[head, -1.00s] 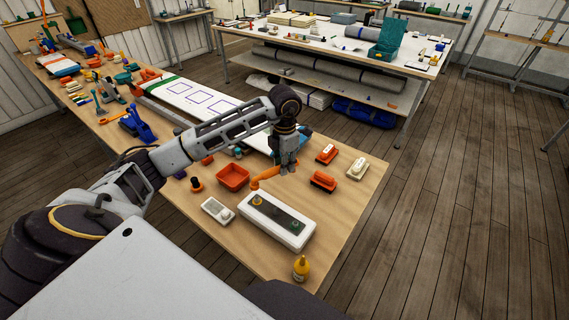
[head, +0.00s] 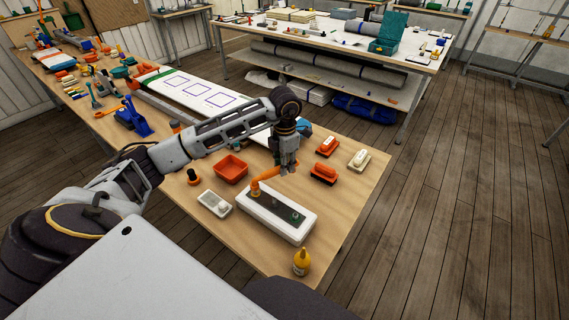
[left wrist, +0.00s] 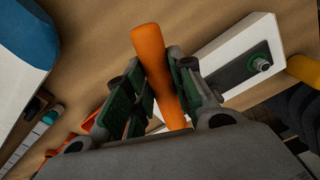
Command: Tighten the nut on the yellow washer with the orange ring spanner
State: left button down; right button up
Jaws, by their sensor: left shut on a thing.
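My left gripper (head: 289,170) is shut on the handle of the orange ring spanner (head: 268,175). In the left wrist view the handle (left wrist: 158,70) stands between the two finger pads. The spanner's ring end is at the left end of the white block (head: 262,223), at the nut on the yellow washer (head: 257,197). I cannot tell whether the ring is around the nut or just above it. Another nut (head: 295,216) sits at the right end of the block's dark plate; it also shows in the left wrist view (left wrist: 262,64). My right gripper is out of view.
A red-orange tray (head: 231,169) and a pale dish (head: 215,203) lie left of the block. Orange-handled brushes (head: 324,173) and a cream one (head: 359,159) lie to its right. A yellow bottle (head: 301,262) stands near the front edge.

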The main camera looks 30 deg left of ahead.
pick_arm(q)
jog(key=shift+r, duration=0.1)
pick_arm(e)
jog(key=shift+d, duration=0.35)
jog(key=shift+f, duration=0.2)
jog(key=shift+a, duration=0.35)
pick_arm(q)
jog(key=shift+f+b, duration=0.8)
jog(key=shift+b, duration=0.05)
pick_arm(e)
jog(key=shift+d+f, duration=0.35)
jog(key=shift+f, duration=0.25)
pick_arm(q)
jog(key=shift+f, duration=0.2)
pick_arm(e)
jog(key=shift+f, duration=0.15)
pick_arm(q)
jog(key=shift+f+b, duration=0.1)
jog(key=shift+b, duration=0.2)
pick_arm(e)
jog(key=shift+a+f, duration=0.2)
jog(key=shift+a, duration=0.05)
